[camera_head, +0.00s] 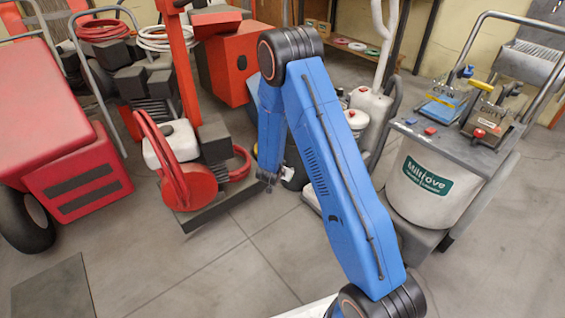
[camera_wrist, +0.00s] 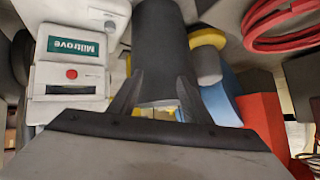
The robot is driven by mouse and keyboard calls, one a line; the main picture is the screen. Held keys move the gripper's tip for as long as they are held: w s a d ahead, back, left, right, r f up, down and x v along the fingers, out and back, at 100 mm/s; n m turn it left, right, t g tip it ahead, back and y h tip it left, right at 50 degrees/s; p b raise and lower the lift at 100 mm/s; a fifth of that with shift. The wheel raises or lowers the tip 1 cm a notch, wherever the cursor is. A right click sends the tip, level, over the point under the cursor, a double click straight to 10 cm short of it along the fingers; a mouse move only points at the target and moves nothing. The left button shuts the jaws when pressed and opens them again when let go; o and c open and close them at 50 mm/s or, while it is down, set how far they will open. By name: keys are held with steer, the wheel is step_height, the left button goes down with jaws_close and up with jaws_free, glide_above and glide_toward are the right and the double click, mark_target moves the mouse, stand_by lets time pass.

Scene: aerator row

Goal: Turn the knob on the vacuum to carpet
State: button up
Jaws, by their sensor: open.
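A white upright vacuum (camera_head: 372,106) stands behind my blue arm in the head view, partly hidden by it. A white machine (camera_wrist: 100,12) with a green Miltrove label shows upside down at the upper left of the wrist view. It has a small round red control (camera_wrist: 72,73) above a dark slot; I cannot tell whether this is the vacuum's knob, and no setting marks are readable. My gripper (camera_wrist: 158,103) is open, its two dark fingers apart in the wrist view, to the right of the red control. In the head view my gripper (camera_head: 268,181) is small and low beside the vacuum.
A grey-topped machine (camera_head: 428,180) with a white Miltrove tank stands at the right. An orange-red wheeled machine (camera_head: 188,185) stands left of my gripper, and a large red machine (camera_head: 75,150) is at the far left.

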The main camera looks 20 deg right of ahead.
steer(key=shift+w+a+r+y, duration=0.1)
steer(key=shift+a+r+y, duration=0.1)
steer(key=shift+r, duration=0.4)
steer(key=shift+a+r+y, duration=0.15)
steer(key=shift+r, duration=0.5)
steer(key=shift+w+a+r+y, duration=0.1)
steer(key=shift+a+r+y, duration=0.1)
steer(key=shift+r, duration=0.4)
steer(key=shift+n, duration=0.3)
